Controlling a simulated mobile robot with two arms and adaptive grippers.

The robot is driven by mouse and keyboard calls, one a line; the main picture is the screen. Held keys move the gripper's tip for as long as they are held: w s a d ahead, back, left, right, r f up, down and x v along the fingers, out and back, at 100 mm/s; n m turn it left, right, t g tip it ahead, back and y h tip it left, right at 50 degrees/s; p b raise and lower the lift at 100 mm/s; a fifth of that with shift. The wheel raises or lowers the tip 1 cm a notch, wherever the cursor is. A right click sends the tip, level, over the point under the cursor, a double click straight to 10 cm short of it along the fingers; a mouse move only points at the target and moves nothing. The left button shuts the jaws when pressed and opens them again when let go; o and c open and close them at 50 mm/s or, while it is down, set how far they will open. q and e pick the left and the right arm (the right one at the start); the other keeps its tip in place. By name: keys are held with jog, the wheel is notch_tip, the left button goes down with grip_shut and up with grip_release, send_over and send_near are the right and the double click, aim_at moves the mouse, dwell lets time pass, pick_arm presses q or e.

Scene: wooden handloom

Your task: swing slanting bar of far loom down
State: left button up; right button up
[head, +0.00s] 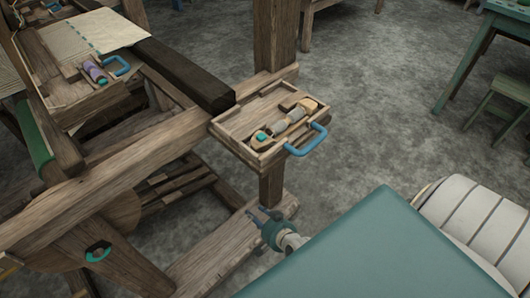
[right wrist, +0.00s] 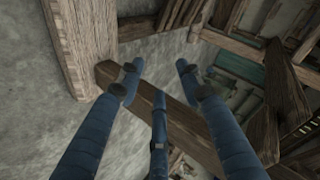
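My right gripper (head: 262,214) is low beside the front post of the wooden loom (head: 150,160), under the small tray. In the right wrist view its blue fingers (right wrist: 158,76) are spread apart, with nothing between them. A brown bar (right wrist: 187,122) runs slanting behind the fingers in that view; I cannot tell whether the fingers touch it. In the head view a dark beam (head: 185,75) slopes down to the right across the loom. I cannot tell which of these is the task's slanting bar. My left gripper is out of view.
A wooden tray (head: 227,132) with a blue handle (head: 308,140) and a shuttle (head: 290,125) sits at the loom's corner. A lower plank (head: 220,262) runs beneath. A green table (head: 470,70) and stool (head: 500,98) stand far right. Grey floor (head: 400,110) between is clear.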

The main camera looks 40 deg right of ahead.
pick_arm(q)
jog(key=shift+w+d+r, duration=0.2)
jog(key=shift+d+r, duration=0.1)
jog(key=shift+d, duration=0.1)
pick_arm(e)
jog(key=shift+s+d+f+n, duration=0.15)
jog(key=shift+s+f+n, duration=0.15)
jog(key=shift+s+f, duration=0.45)
jog(key=shift+r, duration=0.1)
